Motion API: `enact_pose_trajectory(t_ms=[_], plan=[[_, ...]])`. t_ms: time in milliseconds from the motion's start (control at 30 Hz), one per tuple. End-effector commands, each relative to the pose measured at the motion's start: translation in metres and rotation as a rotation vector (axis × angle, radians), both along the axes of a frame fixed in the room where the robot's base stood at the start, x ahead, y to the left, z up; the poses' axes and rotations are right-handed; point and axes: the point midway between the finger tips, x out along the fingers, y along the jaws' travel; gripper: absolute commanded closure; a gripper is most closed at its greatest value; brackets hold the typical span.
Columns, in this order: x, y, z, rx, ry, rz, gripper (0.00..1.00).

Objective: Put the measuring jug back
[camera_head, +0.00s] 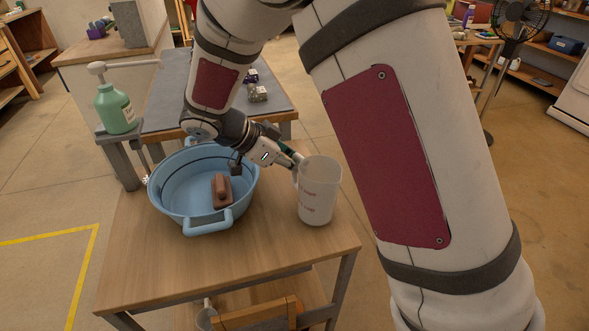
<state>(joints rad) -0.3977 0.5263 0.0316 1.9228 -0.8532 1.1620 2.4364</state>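The measuring jug (319,192) is translucent white with red markings. It appears upright on the right side of the small wooden table, right of the blue basin. My gripper (296,160) reaches in from the left, over the basin's right rim, and its tip is at the upper left side of the jug, near the handle. The fingers are small and partly hidden there, so I cannot tell whether they touch or grip the jug.
The blue basin (191,222) holds a brown block-like object (221,190). A green pump bottle (115,109) stands on a stand at the left. A grey-topped bench (170,107) is behind. The wooden table's front (240,252) is clear.

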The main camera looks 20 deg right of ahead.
Motion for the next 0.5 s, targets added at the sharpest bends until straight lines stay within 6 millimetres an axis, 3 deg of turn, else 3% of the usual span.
enact_pose_trajectory(t_ms=[100,267,300,367,400,500], plan=[[-0.0005,-0.0002,-0.0139,0.000,0.002,-0.001,1.00],[-0.0007,0.0000,-0.0149,0.002,0.002,-0.001,1.00],[-0.0009,0.0001,-0.0153,0.002,0.002,-0.001,0.87],[-0.0011,0.0000,-0.0154,0.002,0.002,-0.002,0.73],[-0.0010,0.0000,-0.0152,0.002,0.002,-0.002,0.69],[-0.0007,0.0000,-0.0147,0.001,0.002,-0.001,0.69]])
